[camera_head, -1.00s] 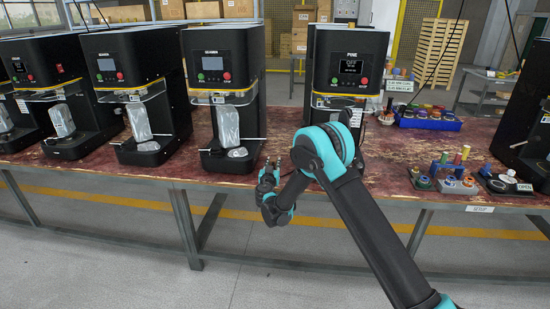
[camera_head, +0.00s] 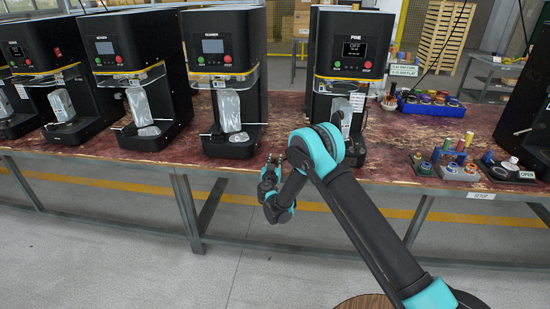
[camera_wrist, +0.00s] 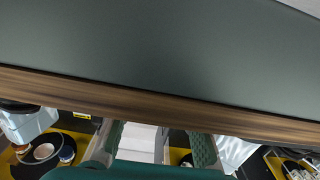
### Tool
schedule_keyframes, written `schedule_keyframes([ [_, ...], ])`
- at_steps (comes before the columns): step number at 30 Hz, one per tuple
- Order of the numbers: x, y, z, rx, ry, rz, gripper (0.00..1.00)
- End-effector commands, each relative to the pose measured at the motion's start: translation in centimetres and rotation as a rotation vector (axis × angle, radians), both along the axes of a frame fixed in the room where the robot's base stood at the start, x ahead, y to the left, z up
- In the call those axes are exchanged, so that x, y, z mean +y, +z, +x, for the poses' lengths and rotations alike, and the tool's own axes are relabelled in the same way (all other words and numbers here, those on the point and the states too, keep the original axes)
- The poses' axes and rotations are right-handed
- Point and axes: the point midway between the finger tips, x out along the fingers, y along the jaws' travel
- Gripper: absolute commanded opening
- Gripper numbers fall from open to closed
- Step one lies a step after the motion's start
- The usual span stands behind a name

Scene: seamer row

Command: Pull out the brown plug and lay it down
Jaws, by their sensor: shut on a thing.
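My gripper (camera_head: 274,160) is at the bench's front edge, below and in front of the PINE machine (camera_head: 350,70). In the wrist view its two teal fingers (camera_wrist: 155,145) stand apart, with their tips at a brown wooden edge. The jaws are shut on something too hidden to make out. I cannot pick out the brown plug with certainty. Several small coloured pegs and round pieces (camera_head: 455,160) stand on the bench at the right, some in a dark tray.
The bench (camera_head: 400,135) has a row of black machines (camera_head: 225,75) on its left half. A blue bin (camera_head: 432,108) of coloured pieces stands behind the pegs. A round brown top (camera_head: 365,303) shows at the bottom edge. The wrist view is mostly a grey-green surface (camera_wrist: 160,50).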

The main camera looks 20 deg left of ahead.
Motion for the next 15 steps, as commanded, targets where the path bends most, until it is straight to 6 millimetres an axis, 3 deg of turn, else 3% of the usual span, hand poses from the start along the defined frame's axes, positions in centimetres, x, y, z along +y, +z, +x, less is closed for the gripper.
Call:
schedule_keyframes([
  [8, 0.00, -0.09, 0.00, 0.000, 0.000, 0.000, 0.00],
  [9, 0.00, -0.08, 0.00, 0.000, 0.000, 0.000, 0.33],
  [15, 0.01, -0.08, 0.01, 0.000, 0.000, 0.000, 0.54],
])
